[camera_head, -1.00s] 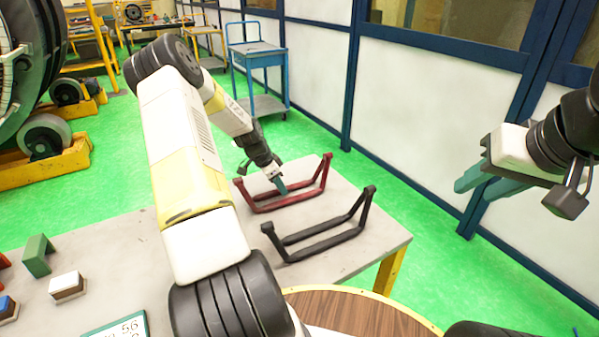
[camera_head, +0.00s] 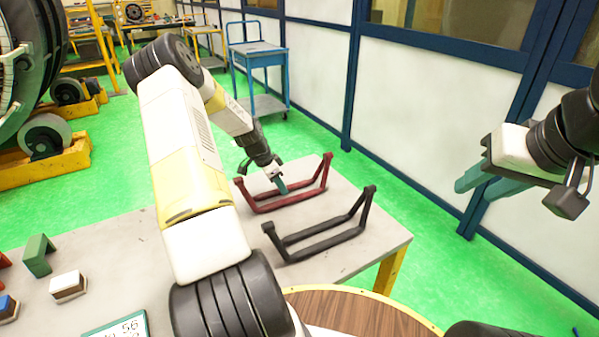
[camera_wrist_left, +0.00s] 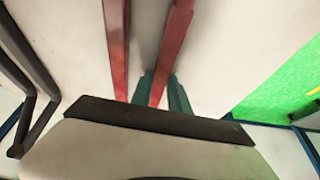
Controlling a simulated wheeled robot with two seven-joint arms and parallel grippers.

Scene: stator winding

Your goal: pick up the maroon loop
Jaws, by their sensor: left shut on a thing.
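The maroon loop (camera_head: 292,202) lies on the grey table, towards its far right part. My left gripper (camera_head: 281,186) reaches down to it and is shut on one of its long bars. In the left wrist view the maroon loop (camera_wrist_left: 174,45) shows as two bars, and the teal fingers of my left gripper (camera_wrist_left: 162,92) stand on either side of the right-hand one. The loop seems to rest on the table. My right gripper (camera_head: 486,186) hangs empty at the right, away from the table, its teal fingers apart.
A black loop (camera_head: 323,244) lies close in front of the maroon one. A green block (camera_head: 37,257), a white-and-brown block (camera_head: 67,287) and a sign (camera_head: 118,328) are at the table's left. A blue cart (camera_head: 258,62) stands behind on the green floor.

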